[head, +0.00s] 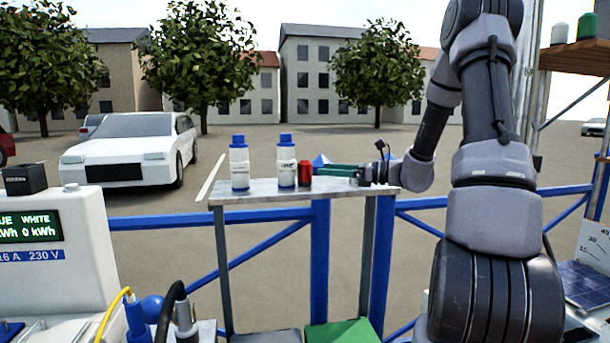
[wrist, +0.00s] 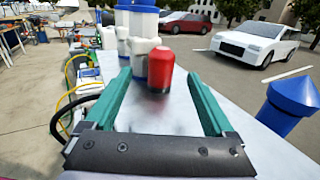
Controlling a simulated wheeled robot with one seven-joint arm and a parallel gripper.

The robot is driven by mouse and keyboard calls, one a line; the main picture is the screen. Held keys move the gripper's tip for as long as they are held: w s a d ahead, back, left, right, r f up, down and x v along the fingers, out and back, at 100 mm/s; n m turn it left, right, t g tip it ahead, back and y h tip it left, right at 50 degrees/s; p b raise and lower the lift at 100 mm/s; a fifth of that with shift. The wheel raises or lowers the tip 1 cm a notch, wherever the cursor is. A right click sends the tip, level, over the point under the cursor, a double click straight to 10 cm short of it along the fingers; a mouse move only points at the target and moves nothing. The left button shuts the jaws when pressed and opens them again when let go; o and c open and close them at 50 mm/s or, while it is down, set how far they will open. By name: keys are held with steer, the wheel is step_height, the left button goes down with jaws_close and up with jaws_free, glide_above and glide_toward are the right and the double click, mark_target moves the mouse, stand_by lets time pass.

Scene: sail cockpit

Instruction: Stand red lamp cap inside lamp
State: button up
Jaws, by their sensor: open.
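The red lamp cap (head: 305,174) stands upright on a small grey shelf (head: 235,197), just right of a white bottle. In the wrist view the cap (wrist: 160,68) has a rounded top and lies ahead, around the tips of the two green fingers. My gripper (head: 324,171) is low over the shelf, to the right of the cap, and points left at it. In the wrist view my gripper (wrist: 157,80) is open, with a finger on each side and no visible contact with the cap. I cannot make out which thing is the lamp.
Two white bottles with blue caps (head: 239,165) (head: 287,163) stand left of the red cap. A blue cone-topped post (wrist: 288,108) is beside my gripper. A white meter box (head: 75,240) and cables are at left. A high wooden shelf (head: 580,57) is at right.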

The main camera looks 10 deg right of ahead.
mark_target(304, 167)
steer(key=shift+x, duration=2.75)
steer(key=shift+w, duration=0.15)
jaws_close()
steer(key=shift+r, duration=0.2)
